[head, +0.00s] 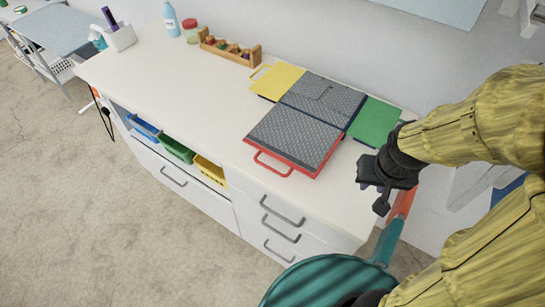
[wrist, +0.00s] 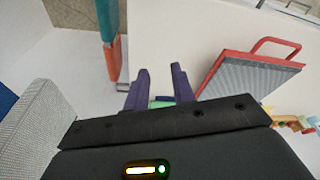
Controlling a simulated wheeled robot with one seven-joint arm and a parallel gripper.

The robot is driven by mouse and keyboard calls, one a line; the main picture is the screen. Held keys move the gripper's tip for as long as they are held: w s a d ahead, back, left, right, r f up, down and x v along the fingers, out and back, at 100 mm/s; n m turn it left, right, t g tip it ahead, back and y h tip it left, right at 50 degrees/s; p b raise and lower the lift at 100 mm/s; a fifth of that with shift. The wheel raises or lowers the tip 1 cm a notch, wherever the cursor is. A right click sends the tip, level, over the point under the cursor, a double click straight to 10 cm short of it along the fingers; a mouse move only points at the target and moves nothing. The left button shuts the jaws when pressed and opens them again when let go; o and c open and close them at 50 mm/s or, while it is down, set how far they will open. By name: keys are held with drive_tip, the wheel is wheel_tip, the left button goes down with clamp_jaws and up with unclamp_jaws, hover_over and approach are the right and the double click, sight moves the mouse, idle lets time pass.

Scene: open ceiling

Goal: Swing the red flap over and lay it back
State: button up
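The red flap (head: 295,140) has a grey textured upper face, a red edge and a red loop handle (head: 273,164) on its front-left side. It looks flat or nearly so, at the front of a hinged set on the white counter. The wrist view shows the red flap (wrist: 245,75) at the right, with its handle (wrist: 275,47). My gripper (head: 375,188) is right of the red flap, apart from it. In the wrist view my gripper's purple fingers (wrist: 160,85) stand apart with nothing held between them.
A dark grey panel (head: 325,96) lies behind the red flap, with a yellow flap (head: 277,80) left and a green flap (head: 375,122) right. A wooden rack (head: 230,48), jar (head: 190,32) and blue bottle (head: 171,20) stand farther back. The counter's left half (head: 170,75) is mostly clear.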

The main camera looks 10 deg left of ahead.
idle(0.3)
drive_tip(key=m+t+h+b, duration=0.65)
drive_tip(key=m+t, duration=0.55)
drive_tip(key=m, duration=1)
approach(270, 167)
drive_tip(key=v, duration=0.7)
drive_tip(key=shift+s+d+y, duration=0.15)
drive_tip(key=shift+s+y, duration=0.05)
drive_tip(key=shift+y, duration=0.15)
drive_tip(key=shift+w, duration=0.1)
drive_tip(key=x, duration=1.7)
drive_tip(key=shift+d+f+b, duration=0.1)
drive_tip(key=shift+d+b, duration=0.15)
drive_tip(key=shift+b, duration=0.05)
